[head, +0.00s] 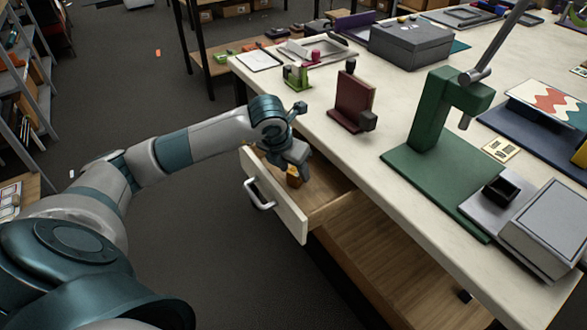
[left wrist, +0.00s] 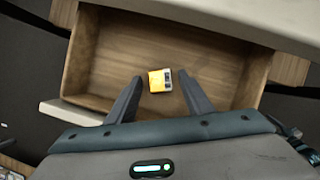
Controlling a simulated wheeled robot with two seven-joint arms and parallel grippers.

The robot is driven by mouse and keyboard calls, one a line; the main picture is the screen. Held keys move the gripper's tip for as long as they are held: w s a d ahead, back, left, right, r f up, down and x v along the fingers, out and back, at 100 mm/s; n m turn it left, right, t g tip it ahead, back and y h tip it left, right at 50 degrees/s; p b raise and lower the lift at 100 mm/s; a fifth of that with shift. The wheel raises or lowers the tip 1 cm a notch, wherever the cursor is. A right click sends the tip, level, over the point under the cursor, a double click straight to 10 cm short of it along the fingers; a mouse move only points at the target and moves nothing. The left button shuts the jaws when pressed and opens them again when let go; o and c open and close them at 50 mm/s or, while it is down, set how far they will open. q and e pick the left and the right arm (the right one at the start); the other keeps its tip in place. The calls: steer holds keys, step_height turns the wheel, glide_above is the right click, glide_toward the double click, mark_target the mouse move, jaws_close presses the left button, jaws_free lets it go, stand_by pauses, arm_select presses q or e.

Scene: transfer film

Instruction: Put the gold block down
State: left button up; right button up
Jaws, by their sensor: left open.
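The gold block (left wrist: 157,80) lies on the wooden floor of an open drawer (left wrist: 107,62) in the left wrist view. It is yellow-gold with a pale, dark-marked face on one side. My left gripper (left wrist: 155,90) is open, with its two fingers on either side of the block and gaps visible between them. In the head view the left gripper (head: 294,166) points down into the drawer, and the gold block (head: 294,177) shows just below it, partly hidden by the fingers. My right gripper is not in view.
The drawer front with its handle (head: 259,196) sticks out from the pale table (head: 357,173). A dark red stand (head: 352,100), a green press (head: 437,120) and a grey box (head: 410,42) stand on the table. Shelves stand at the far left.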

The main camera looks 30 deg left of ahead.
mark_target(295, 171)
arm_select(q)
steer(key=shift+r, duration=0.1)
steer(key=shift+s+r, duration=0.1)
steer(key=shift+r, duration=0.1)
steer(key=v, duration=0.3)
steer(key=shift+s+r+b, duration=0.1)
steer(key=shift+r+b, duration=0.05)
steer(key=shift+b, duration=0.2)
steer(key=b+v, duration=0.1)
steer(key=v, duration=0.7)
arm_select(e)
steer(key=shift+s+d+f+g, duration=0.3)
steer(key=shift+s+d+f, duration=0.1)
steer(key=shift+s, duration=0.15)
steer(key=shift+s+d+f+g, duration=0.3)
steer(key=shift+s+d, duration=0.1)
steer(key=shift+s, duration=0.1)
